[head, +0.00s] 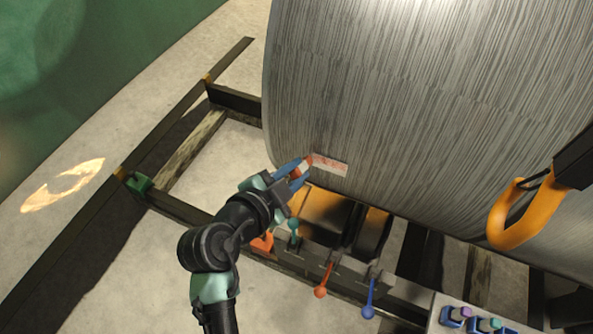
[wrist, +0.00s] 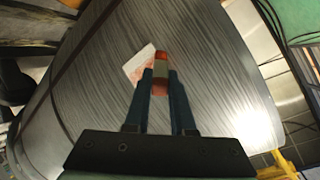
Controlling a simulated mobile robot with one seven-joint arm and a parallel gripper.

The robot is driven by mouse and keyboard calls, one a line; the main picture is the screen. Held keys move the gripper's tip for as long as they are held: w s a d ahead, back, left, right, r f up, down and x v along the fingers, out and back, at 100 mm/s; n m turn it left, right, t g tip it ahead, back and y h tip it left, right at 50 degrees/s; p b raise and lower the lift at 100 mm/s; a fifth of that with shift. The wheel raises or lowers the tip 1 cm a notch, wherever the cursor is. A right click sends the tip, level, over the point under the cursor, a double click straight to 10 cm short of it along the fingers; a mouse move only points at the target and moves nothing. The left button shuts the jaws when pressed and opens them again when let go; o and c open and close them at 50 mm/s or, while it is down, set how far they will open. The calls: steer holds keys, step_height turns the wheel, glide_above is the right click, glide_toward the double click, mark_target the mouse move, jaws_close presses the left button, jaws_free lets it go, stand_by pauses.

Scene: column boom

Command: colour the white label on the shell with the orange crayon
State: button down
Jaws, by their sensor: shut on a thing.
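The shell is a large grey, streaked curved body (head: 400,90) that fills the upper right of the head view. Its white label (head: 331,165) sits near the lower left edge and carries orange-red marks over much of its face. In the wrist view the label (wrist: 137,62) shows white at its upper end and orange marks lower down. The crayon is at the label's left end in the head view. I cannot tell whether its tip touches the label.
A large orange hook (head: 525,212) hangs at the right. Below the shell are levers with a red knob (head: 320,292) and a blue knob (head: 368,311). A dark frame rail (head: 180,207) runs beneath. Open floor (head: 130,270) lies at the left.

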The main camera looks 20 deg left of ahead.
steer(key=d, duration=0.8)
steer(key=shift+d+p, duration=0.3)
steer(key=shift+d, duration=0.05)
steer(key=shift+w+a+b, duration=0.15)
steer(key=shift+a+b, duration=1.25)
steer(key=shift+a, duration=3)
steer(key=s+b, duration=0.1)
steer(key=s, duration=0.5)
steer(key=shift+f, duration=0.2)
steer(key=shift+s+a, duration=0.1)
